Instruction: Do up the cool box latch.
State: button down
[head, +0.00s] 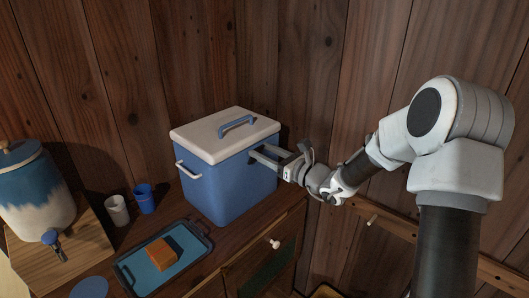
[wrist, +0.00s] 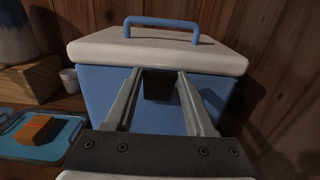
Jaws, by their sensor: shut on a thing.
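The cool box is blue (head: 225,190) with a white lid (head: 205,135) that lies down on the body; a blue handle stands on top. In the wrist view, the lid (wrist: 100,50) spans the upper part. My gripper (head: 254,155) reaches in from the right at the box's right-hand side, just below the lid's edge. In the wrist view its fingers (wrist: 160,76) stand either side of the dark latch (wrist: 158,88), and it is shut on it. The latch is mostly hidden in the head view. I cannot tell whether it is fastened.
The box stands on a wooden cabinet against a plank wall. A blue tray (head: 192,235) with an orange block (head: 161,254) lies in front. A white cup (head: 117,211), a blue cup (head: 145,198) and a drink dispenser (head: 38,195) on a wooden stand are to the left.

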jog(key=p, duration=0.1)
jog(key=r+g+h+p, duration=0.1)
jog(key=p, duration=0.1)
jog(key=shift+w+a+r, duration=0.1)
jog(key=shift+w+a, duration=0.1)
jog(key=shift+w+a+r+g+h+p, duration=0.1)
jog(key=shift+w+a+g+h+p, duration=0.15)
jog(key=shift+p, duration=0.65)
jog(key=shift+w+g+h+p, duration=0.1)
jog(key=shift+g+h+p, duration=0.35)
jog(key=shift+p, duration=0.15)
jog(key=shift+f, duration=0.2)
jog(key=shift+c, duration=1.2)
grip_release()
jog(key=v, duration=1.7)
